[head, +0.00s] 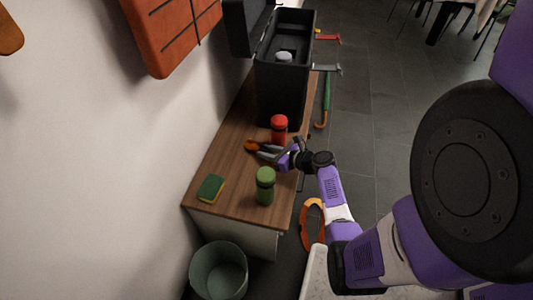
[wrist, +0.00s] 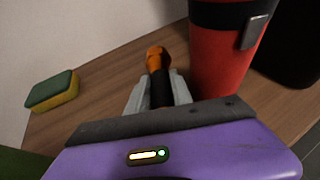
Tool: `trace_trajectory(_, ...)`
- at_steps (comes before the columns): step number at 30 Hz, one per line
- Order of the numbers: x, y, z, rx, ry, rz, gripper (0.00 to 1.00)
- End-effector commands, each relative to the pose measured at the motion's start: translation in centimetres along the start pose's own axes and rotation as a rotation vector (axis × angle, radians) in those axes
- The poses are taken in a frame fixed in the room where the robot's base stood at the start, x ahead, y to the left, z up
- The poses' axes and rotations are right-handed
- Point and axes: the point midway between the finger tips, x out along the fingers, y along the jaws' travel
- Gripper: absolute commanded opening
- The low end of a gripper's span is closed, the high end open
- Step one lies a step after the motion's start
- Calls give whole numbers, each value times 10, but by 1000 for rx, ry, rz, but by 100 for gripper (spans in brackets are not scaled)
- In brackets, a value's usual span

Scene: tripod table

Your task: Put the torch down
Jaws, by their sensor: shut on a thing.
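The torch (wrist: 157,75) has an orange head and a black body. My gripper (wrist: 157,92) is shut on its black body, with the grey fingers on either side and the orange head pointing away from the wrist. In the head view, the torch's orange end (head: 251,146) shows just left of my gripper (head: 266,152), over the wooden top (head: 232,160). I cannot tell whether the torch touches the wood. The rear of the torch is hidden by my gripper.
A red flask (head: 279,130) stands close beside my gripper. A green flask (head: 265,187) stands nearer the front edge, and a green-yellow sponge (head: 210,188) lies at the left. A black toolbox (head: 282,90) is at the back. Bare wood lies between sponge and torch.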

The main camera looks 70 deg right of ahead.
Motion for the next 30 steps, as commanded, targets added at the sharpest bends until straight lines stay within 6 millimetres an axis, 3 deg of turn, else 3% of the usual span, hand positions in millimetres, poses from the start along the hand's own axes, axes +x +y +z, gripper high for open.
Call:
trace_trajectory(7, 1, 0, -1, 0, -1, 0, 0)
trace_trajectory(8, 1, 0, -1, 0, 0, 0, 31)
trace_trajectory(9, 0, 0, -1, 0, 0, 0, 36)
trace_trajectory(20, -1, 0, 3, 0, 0, -1, 36)
trace_trajectory(23, -12, 0, 3, 1, 0, -2, 36)
trace_trajectory(30, -59, 0, 4, 2, 1, -2, 36)
